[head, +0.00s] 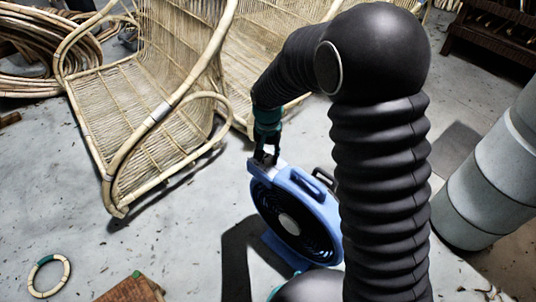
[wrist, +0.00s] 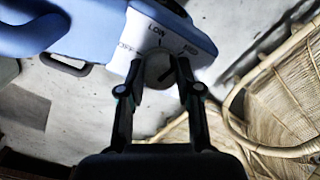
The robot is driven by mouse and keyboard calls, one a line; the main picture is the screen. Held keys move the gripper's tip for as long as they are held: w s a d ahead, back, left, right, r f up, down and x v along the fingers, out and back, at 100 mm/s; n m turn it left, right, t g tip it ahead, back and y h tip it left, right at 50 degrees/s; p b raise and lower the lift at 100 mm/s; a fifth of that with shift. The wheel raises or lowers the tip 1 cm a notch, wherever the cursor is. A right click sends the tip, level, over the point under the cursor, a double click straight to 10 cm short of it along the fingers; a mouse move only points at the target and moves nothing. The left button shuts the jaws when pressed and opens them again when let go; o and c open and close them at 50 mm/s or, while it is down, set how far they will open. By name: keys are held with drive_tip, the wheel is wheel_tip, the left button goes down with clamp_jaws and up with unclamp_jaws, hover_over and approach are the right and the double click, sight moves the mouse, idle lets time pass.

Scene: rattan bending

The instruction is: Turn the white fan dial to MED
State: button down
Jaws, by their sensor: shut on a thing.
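The blue fan (head: 300,215) stands on the floor, with a white control panel (head: 262,170) on its top left corner. My gripper (wrist: 158,64) is shut on the dial. In the head view my gripper (head: 266,155) reaches down onto the panel, and the dial is hidden.
A rattan chair (head: 140,120) stands left of the fan, with another behind it. Rattan coils (head: 40,50) lie at the far left. A grey cylinder (head: 490,170) stands at right. A small ring (head: 48,275) lies on open floor at lower left.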

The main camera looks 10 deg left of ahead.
sight(268, 155)
drive_tip(key=shift+m, duration=1.5)
drive_tip(key=c, duration=0.8)
unclamp_jaws()
drive_tip(key=shift+r, duration=0.1)
wheel_tip(268, 155, up, 12)
drive_tip(key=shift+f, duration=0.1)
